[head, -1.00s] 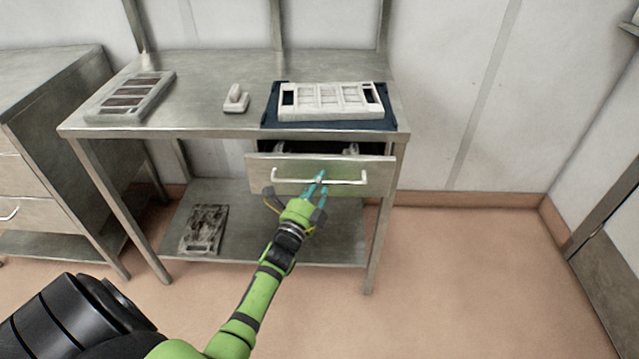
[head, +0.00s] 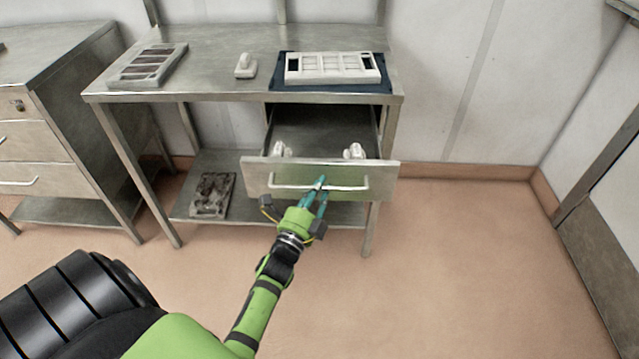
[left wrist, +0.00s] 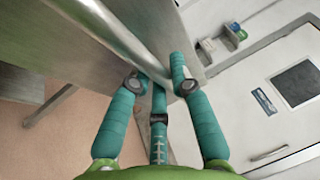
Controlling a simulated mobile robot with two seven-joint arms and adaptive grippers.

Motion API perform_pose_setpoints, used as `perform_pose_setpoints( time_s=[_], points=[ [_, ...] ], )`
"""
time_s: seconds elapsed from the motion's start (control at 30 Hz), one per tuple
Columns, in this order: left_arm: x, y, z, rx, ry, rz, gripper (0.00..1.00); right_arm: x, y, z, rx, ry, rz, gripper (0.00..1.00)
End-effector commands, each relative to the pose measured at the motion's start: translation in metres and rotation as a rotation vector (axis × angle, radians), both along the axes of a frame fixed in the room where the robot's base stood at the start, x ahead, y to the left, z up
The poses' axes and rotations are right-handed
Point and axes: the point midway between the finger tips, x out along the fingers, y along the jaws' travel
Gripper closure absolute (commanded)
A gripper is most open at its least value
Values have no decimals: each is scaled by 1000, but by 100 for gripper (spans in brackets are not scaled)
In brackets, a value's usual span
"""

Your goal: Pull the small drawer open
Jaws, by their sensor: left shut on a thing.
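The small drawer (head: 258,177) hangs under the right side of the metal table and stands well open. Its inside shows, with white objects (head: 354,151) near the front at left and right. A bar handle (head: 345,185) runs across its front. My left gripper (head: 319,184) is shut on the handle near its middle. In the left wrist view its teal fingers (left wrist: 160,82) close around the metal bar, beside the drawer front. My right gripper is not in view.
The metal table (head: 215,84) carries a pale slotted mould (head: 148,64), a small white block (head: 246,66) and a white frame (head: 333,68) on a dark blue mat (head: 279,83). A dark mould (head: 213,194) lies on the lower shelf. Another drawer cabinet (head: 60,135) stands left. The floor at right is clear.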

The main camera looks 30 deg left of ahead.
Motion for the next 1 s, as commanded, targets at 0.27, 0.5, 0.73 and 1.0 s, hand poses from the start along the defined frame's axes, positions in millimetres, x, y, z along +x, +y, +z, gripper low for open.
perform_pose_setpoints(
  time_s=[0.27,0.5,0.73,1.0],
  points=[
    [-1,0,0,-1,-1,0,100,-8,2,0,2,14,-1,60],
    [0,0,0,-1,-1,0,68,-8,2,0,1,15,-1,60],
    [-1,0,0,0,-1,0,68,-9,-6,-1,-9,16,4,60],
    [-38,-6,-8,-2,4,0,68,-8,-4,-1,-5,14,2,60]
  ],
)
